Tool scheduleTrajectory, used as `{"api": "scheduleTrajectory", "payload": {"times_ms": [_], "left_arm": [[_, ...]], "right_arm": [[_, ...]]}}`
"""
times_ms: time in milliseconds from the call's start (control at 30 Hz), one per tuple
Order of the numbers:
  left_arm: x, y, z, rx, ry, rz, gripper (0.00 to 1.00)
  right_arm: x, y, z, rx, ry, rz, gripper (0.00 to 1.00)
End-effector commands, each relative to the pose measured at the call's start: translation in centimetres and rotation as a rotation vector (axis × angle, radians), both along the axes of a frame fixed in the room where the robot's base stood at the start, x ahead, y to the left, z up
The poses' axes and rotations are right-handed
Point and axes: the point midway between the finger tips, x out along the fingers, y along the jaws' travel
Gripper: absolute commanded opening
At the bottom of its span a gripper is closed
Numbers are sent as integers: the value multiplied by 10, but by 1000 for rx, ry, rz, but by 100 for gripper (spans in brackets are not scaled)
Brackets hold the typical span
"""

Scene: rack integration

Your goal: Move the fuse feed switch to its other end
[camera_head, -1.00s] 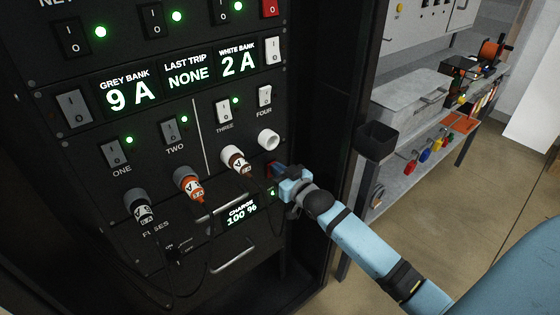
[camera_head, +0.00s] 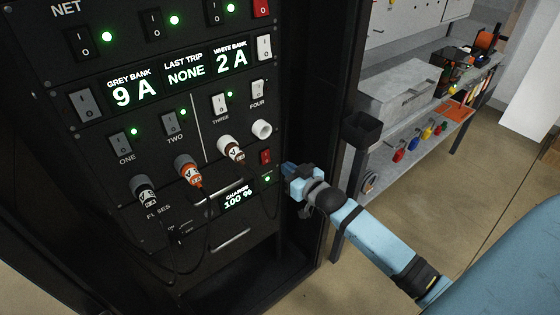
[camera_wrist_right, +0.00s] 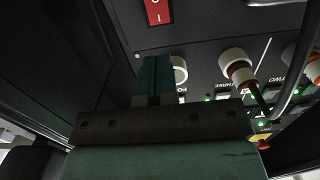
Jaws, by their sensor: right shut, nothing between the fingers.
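A small red rocker switch (camera_head: 265,157) sits on the dark rack panel, low at its right side, above a green light (camera_head: 267,179). No label naming it as the fuse feed is legible. In the right wrist view the red switch (camera_wrist_right: 157,12) shows at the top edge with white O and I marks. Which end is pressed in I cannot tell. My right gripper (camera_head: 286,168) is shut and empty, just right of the switch and apart from it. In the right wrist view its fingers (camera_wrist_right: 154,64) lie together, below the switch. My left gripper is not in view.
A white empty socket (camera_head: 262,130) is above the switch. White-ringed (camera_head: 231,148), orange (camera_head: 188,171) and grey (camera_head: 144,190) plugs with hanging cables are to its left. The charge display (camera_head: 238,197) reads 100 %.

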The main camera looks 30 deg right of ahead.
Motion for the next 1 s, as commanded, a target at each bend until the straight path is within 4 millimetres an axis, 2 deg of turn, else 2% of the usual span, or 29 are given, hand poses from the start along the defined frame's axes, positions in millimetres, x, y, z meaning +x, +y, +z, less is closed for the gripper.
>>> {"api": "scheduleTrajectory", "payload": {"times_ms": [33,100,300,467,800,867,967,1000], "left_arm": [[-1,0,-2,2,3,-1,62],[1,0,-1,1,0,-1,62],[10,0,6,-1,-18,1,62],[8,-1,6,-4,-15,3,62],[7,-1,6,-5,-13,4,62],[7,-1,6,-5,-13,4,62],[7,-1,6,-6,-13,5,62],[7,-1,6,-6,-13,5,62]], "right_arm": [[-13,-1,0,0,2,0,0],[-27,-2,0,0,3,1,0],[-54,-4,3,0,1,1,0],[-62,-5,4,0,1,0,0],[-63,-4,3,1,5,1,0],[-67,1,-4,1,21,5,0],[-84,22,-29,-2,84,20,0],[-95,35,-44,-4,125,31,0]]}}
